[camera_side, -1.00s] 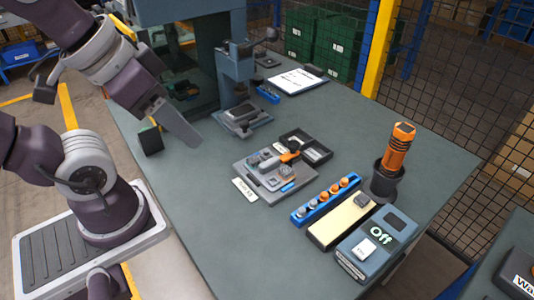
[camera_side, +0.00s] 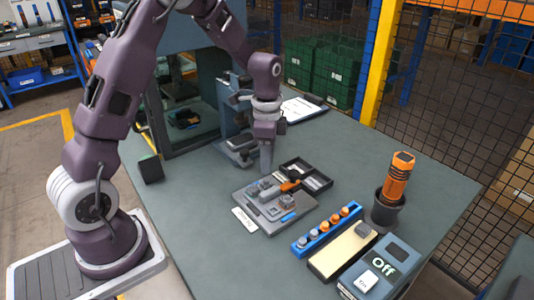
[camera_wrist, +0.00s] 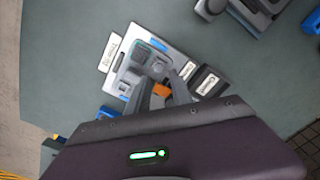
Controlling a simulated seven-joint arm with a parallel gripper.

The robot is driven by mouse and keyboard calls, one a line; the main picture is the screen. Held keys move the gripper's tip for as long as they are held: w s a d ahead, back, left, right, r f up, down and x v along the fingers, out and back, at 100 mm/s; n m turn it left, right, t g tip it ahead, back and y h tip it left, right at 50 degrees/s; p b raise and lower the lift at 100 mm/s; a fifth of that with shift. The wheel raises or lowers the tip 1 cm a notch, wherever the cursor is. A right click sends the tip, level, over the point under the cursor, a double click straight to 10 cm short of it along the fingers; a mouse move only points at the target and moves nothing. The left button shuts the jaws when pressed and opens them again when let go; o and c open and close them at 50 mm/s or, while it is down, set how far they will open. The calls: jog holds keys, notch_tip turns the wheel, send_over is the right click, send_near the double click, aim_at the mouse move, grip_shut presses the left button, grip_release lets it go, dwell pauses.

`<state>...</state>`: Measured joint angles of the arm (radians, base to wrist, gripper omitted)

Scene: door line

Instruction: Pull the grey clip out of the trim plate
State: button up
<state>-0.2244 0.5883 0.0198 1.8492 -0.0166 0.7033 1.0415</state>
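The trim plate (camera_side: 246,200) is a flat grey plate lying on the bench. It carries several small grey parts and a blue strip. A rounded grey piece near its back edge, apparently the clip (camera_side: 264,185), is partly hidden by my fingers; a knobby grey block (camera_side: 287,201) sits nearer the front right. My gripper (camera_side: 266,172) points down just above the back of the plate, close over the clip. Contact cannot be told. In the wrist view the two fingers (camera_wrist: 160,84) appear spread apart over the plate (camera_wrist: 126,66), with an orange part showing between them.
An orange-and-black tool (camera_side: 290,186) lies by the plate, beside a black open tray (camera_side: 318,181). A blue rack (camera_side: 327,229), a control box reading Off (camera_side: 382,262) and an orange tool in a black cup (camera_side: 387,212) stand to the right. A machine stand (camera_side: 238,150) is behind my gripper.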

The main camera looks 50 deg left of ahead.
aim_at(267, 180)
notch_tip(267, 180, down, 5)
jog(key=shift+f, duration=0.2)
grip_shut()
dwell(1.6)
jog(key=shift+r, duration=0.9)
dwell(0.5)
jog(key=shift+r, duration=2.95)
